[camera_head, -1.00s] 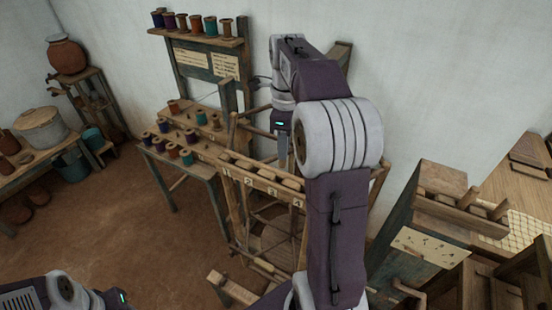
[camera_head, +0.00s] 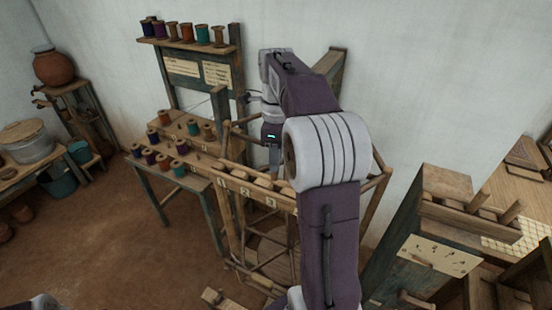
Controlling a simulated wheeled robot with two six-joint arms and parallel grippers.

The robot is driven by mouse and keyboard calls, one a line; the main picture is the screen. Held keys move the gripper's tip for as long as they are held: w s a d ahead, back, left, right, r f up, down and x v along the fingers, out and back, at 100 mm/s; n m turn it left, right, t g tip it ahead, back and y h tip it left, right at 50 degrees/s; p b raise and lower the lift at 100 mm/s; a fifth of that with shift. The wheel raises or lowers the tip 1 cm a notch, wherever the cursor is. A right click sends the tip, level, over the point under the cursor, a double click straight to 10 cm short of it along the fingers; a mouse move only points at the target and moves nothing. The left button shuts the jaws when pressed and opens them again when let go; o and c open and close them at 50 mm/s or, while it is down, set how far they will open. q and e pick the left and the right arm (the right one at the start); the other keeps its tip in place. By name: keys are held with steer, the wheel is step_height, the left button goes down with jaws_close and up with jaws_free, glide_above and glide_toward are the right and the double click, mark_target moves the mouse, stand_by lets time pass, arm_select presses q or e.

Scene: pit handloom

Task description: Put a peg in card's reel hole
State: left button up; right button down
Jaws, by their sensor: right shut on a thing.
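My right gripper (camera_head: 273,160) points down over the numbered rail (camera_head: 228,184) of a wooden frame, partly behind my own forearm. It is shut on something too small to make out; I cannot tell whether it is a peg. A cream card (camera_head: 440,255) with small dark marks is on the front of the cabinet at the right. Two paler cards, one of them this left card (camera_head: 181,66), are on the back board under the top shelf. I cannot tell which marks are holes. My left gripper is out of view.
A table (camera_head: 167,162) with several thread reels stands left of the frame. More reels stand on the top shelf (camera_head: 190,44). The cabinet (camera_head: 395,262) has round wooden bars on top. A pot (camera_head: 25,145) and a blue bucket (camera_head: 57,184) are at the left.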

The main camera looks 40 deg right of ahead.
mark_target(277, 180)
steer(key=f+b, duration=0.1)
steer(key=f, duration=0.1)
steer(key=f+b, duration=0.2)
steer(key=shift+s+f, duration=0.2)
steer(key=shift+f, duration=0.15)
steer(key=shift+f+b, duration=0.3)
steer(key=shift+b, duration=0.1)
steer(key=shift+s+f+b, duration=0.3)
steer(key=shift+f, duration=0.1)
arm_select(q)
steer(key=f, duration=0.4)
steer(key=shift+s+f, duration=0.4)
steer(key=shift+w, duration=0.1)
arm_select(e)
steer(key=shift+w, duration=0.15)
steer(key=c, duration=1.2)
jaws_free()
